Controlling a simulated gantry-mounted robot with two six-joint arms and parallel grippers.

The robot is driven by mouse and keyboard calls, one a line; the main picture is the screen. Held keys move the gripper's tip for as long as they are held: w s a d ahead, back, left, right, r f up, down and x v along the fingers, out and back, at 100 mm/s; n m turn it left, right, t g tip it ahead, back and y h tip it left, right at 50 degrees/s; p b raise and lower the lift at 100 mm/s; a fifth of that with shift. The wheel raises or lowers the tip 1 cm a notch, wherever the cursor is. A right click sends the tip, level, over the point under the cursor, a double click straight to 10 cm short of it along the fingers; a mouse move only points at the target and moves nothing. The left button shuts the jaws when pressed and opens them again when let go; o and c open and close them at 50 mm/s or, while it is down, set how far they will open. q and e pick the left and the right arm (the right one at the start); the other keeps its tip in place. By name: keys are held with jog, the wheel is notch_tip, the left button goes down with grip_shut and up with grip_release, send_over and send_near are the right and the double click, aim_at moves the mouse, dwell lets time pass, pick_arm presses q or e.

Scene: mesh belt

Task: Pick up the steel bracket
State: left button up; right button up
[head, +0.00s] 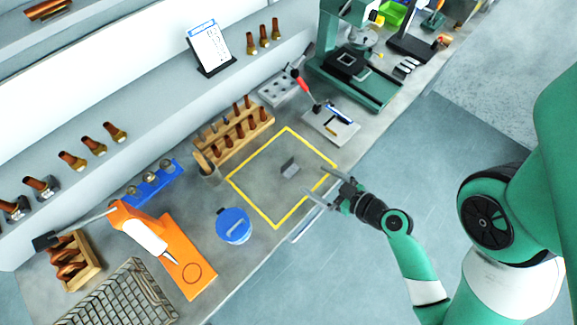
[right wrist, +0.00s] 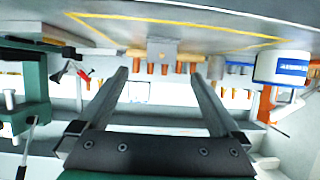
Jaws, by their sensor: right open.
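The steel bracket (head: 290,169) is a small grey angled piece. It rests on the bench inside the yellow outlined square (head: 236,190), right of its middle. In the right wrist view the bracket (right wrist: 162,47) shows at the top, just beyond and between the fingertips. My right gripper (head: 318,184) is open and empty at the square's right edge, with its fingers pointing towards the bracket and apart from it. Its two spread fingers also show in the right wrist view (right wrist: 158,76). My left gripper is not in view.
A blue-lidded container (head: 233,226) stands at the square's lower left corner. A wooden rack (head: 232,138) with copper-coloured pieces is behind the square. A light plate (head: 330,125) with a tool is above it. An orange stand (head: 190,270) is at lower left. The square is otherwise clear.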

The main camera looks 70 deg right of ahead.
jog(key=p, duration=0.2)
send_near(288, 165)
jog(key=shift+r+x, duration=0.25)
jog(key=shift+x, duration=0.9)
jog(key=shift+w+d+f, duration=0.25)
jog(key=shift+w, duration=0.2)
jog(key=p+x, duration=0.1)
jog(key=x, duration=0.4)
jog(key=shift+w+a+f, duration=0.1)
jog(key=shift+w+a, duration=0.05)
jog(key=c, duration=1.4)
